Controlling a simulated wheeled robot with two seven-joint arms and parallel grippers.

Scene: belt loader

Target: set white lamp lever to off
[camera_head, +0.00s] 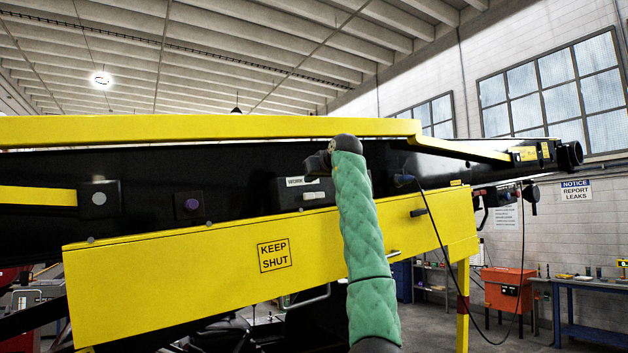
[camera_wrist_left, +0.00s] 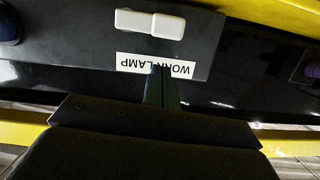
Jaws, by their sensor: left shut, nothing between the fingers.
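The white lamp lever (camera_head: 314,195) is a small white rocker-like piece on a dark box, below the white label (camera_head: 299,181). In the left wrist view the lever (camera_wrist_left: 150,23) lies sideways near the top, and the label (camera_wrist_left: 125,62) reads WORK LAMP upside down. My left gripper (camera_head: 311,167) is at the end of the green-sleeved arm, just above the label in the head view. Its shut fingers (camera_wrist_left: 163,72) overlap the label in the wrist view and look apart from the lever. Nothing is between them. My right gripper is not in view.
A yellow KEEP SHUT panel (camera_head: 180,275) runs below the lever box, and a yellow rail (camera_head: 200,128) runs above. A purple button (camera_head: 189,206) and a grey knob box (camera_head: 99,199) sit to the left. A handle (camera_head: 418,212) juts out at right.

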